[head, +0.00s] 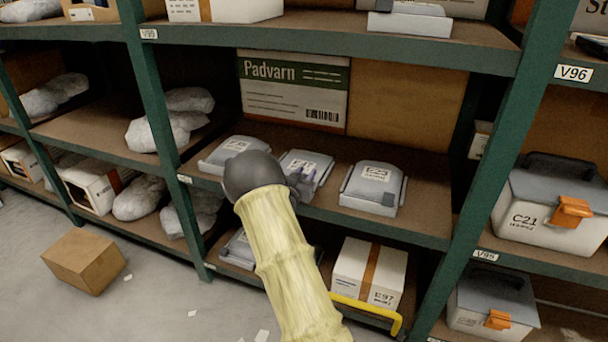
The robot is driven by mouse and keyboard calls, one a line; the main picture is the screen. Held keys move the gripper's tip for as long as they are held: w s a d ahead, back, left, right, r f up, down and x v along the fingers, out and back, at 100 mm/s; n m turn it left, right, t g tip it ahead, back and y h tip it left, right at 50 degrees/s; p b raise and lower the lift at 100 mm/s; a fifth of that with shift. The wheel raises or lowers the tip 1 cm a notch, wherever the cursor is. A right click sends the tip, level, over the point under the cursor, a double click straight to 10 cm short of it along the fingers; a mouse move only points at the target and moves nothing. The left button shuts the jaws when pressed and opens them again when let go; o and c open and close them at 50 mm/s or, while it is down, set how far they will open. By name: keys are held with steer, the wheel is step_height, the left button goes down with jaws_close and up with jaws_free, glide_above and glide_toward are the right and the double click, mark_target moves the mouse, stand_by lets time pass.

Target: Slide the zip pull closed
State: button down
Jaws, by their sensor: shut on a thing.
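Three grey zip cases with domed lids and white labels stand in a row on the middle shelf: a left one (222,155), a middle one (318,163) and a right one (374,186) whose label seems to read E23. My gripper (302,187) is at the front of the middle case, shut on what seems to be its zip pull. The pull itself is too small and too covered to make out. My dark wrist and pale yellow sleeved arm hide part of the left and middle cases' fronts, so how far the zip is closed cannot be seen.
Green rack uprights (505,130) stand on both sides of this bay, with a shelf above. A Padvarn carton (295,90) is behind the cases. Below are a white box (368,272) and a yellow bar (368,310). A brown box (85,262) lies on the floor.

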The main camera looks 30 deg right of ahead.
steer(key=c, duration=1.3)
jaws_free()
steer(key=shift+w+a, duration=0.1)
steer(key=shift+o, duration=1.3)
steer(key=shift+a, duration=0.2)
steer(key=shift+s+d, duration=0.25)
steer(key=shift+d, duration=0.05)
steer(key=p+v, duration=0.2)
steer(key=v, duration=1.5)
steer(key=shift+a, duration=0.3)
